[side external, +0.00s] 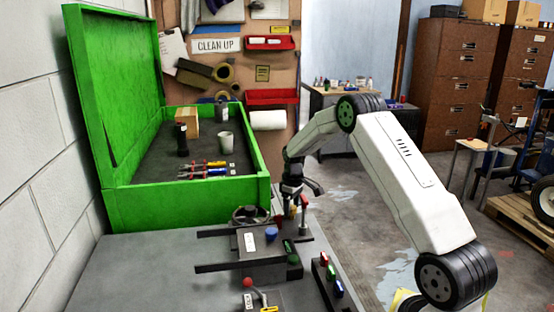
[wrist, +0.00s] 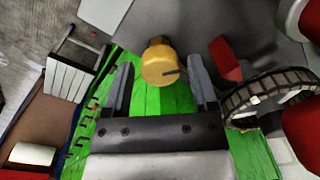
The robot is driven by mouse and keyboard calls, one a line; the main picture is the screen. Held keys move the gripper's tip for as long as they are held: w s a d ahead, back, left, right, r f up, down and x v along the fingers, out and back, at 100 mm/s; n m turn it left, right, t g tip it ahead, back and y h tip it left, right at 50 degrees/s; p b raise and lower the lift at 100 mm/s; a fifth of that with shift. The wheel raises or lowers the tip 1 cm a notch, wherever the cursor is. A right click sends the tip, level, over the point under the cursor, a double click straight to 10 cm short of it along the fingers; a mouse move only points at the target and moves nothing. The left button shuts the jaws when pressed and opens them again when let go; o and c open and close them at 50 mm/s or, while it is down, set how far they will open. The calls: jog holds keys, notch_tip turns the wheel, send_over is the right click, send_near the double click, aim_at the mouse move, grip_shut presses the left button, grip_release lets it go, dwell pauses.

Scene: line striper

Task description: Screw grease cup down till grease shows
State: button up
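The grease cup (wrist: 160,64) is a round yellow, brass-like cap with a darker stub behind it, by a dark grey surface in the wrist view. In the side external view a small yellow-orange piece (side external: 293,211), probably the same cup, shows just under my gripper (side external: 293,200). In the wrist view my two fingers stand apart, one on each side of the cup, with a visible gap on both sides. They do not appear to touch it. I cannot make out any grease.
The open green box (side external: 185,206) holds tools and cups behind. Red, green and blue buttons (side external: 331,275) sit at the front right.

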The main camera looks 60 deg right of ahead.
aim_at(292, 206)
grip_shut()
jog(key=shift+m, duration=0.8)
jog(key=shift+o, duration=1.5)
grip_release()
jog(key=shift+r, duration=0.15)
jog(key=shift+d+r, duration=0.15)
jog(key=shift+r, duration=3.65)
